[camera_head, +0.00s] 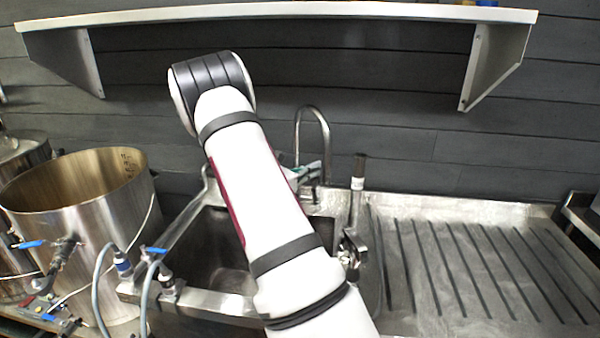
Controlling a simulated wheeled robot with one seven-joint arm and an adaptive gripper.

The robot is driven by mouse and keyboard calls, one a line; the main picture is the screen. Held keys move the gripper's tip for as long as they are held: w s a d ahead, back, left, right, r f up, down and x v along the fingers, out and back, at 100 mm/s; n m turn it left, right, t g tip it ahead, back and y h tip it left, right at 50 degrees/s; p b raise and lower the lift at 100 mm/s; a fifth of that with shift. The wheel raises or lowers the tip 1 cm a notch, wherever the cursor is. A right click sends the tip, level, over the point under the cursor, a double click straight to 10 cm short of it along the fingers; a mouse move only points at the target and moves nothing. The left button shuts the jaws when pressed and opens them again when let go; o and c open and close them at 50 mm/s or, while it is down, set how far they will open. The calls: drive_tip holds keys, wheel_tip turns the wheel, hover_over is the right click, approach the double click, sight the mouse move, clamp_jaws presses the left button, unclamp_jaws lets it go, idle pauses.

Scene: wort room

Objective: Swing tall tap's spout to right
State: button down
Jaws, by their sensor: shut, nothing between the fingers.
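The tall tap (327,135) is a thin metal gooseneck at the back of the sink, in front of the dark wall. Its bend is at the top, with one leg on the left and one on the right. The lower part of the left leg is hidden by clutter and my arm, so I cannot tell for sure which way the spout points. The sink basin (205,245) lies below, partly covered by my white arm. My gripper is not visible; my arm rises across the sink to a joint at upper left, and what lies beyond it is hidden.
A steel shelf (300,10) spans the wall above. A large steel pot (85,215) with hoses and blue-handled valves stands left. An upright pipe with a dark top (357,185) stands right of the tap. A ribbed drainboard (480,270) is clear on the right.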

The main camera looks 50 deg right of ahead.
sight(327, 165)
drive_tip(key=shift+x, duration=1.3)
drive_tip(key=shift+s+d+p, duration=0.25)
drive_tip(key=shift+s+d, duration=0.15)
drive_tip(key=shift+d, duration=0.2)
drive_tip(key=shift+s+d+p, duration=0.2)
drive_tip(key=shift+s+d, duration=0.2)
drive_tip(key=shift+d, duration=0.25)
drive_tip(key=shift+w, duration=0.1)
drive_tip(key=shift+w+a, duration=0.1)
drive_tip(key=shift+a, duration=0.2)
drive_tip(key=s+b+v, duration=0.1)
drive_tip(key=v, duration=1.2)
drive_tip(key=shift+s+a, duration=0.3)
drive_tip(key=shift+a, duration=0.1)
